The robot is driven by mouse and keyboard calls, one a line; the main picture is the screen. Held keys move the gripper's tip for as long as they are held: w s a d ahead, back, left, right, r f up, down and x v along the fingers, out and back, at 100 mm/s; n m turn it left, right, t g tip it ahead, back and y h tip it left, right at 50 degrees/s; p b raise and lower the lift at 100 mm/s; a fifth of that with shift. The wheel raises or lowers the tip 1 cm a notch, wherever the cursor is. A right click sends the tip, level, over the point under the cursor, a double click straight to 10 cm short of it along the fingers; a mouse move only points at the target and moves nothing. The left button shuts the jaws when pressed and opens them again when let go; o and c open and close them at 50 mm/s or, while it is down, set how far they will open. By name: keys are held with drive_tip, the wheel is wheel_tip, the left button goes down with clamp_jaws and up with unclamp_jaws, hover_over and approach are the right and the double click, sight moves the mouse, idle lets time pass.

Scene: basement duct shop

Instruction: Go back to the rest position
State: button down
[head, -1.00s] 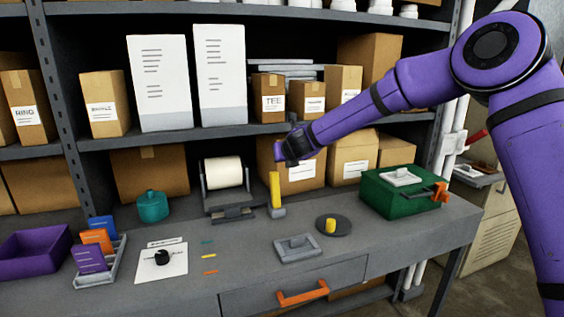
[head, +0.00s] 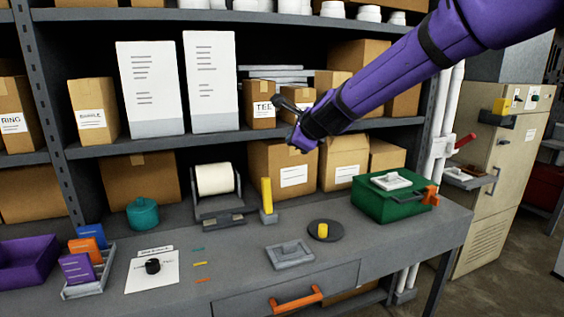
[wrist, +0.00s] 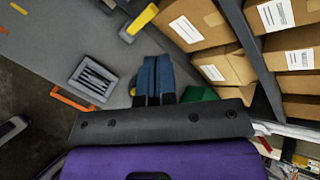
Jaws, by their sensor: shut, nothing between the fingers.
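My gripper (head: 301,142) is at the end of my purple arm, raised in the air in front of the shelves and above the back of the workbench (head: 345,262). It is small and partly hidden by the wrist in the head view. In the wrist view the two blue fingers of my gripper (wrist: 152,78) lie together, shut with nothing between them. They are apart from the bench and its objects.
Cardboard boxes (head: 284,168) fill the shelves behind. A beige cabinet (head: 506,170) stands right.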

drive_tip(key=s+d+n+g+h, duration=0.1)
drive_tip(key=s+d+n+h, duration=0.1)
drive_tip(key=s+d+n, duration=0.4)
drive_tip(key=s+d+n+g+h, duration=0.1)
drive_tip(key=s+d+n, duration=0.6)
drive_tip(key=s, duration=1.4)
drive_tip(key=s+d+n+g+h, duration=0.2)
drive_tip(key=s+d+n, duration=0.4)
drive_tip(key=s+d, duration=0.8)
drive_tip(key=shift+s+d+r+n+g+h, duration=0.15)
drive_tip(key=shift+s+r+n+g+h, duration=0.15)
drive_tip(key=shift+n+g, duration=0.15)
